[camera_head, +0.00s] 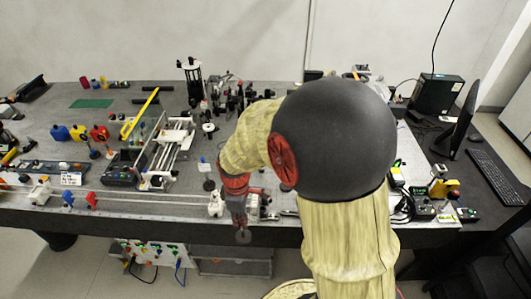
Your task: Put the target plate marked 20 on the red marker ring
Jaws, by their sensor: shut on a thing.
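My gripper (241,222) reaches down at the front edge of the bench, left of my arm. It is shut on a small dark grey piece (243,237) that shows just below the fingertips, in front of the bench edge in the picture. No number is readable on this piece, so I cannot tell whether it is the plate marked 20. I cannot pick out the red marker ring. My arm hides much of the bench's middle and right.
The black bench (150,221) is crowded. A long rail (150,207) runs along its front with a blue piece (68,198) and a red piece (91,201). A white fitting (216,203) stands just left of my gripper. A monitor (465,118) stands right.

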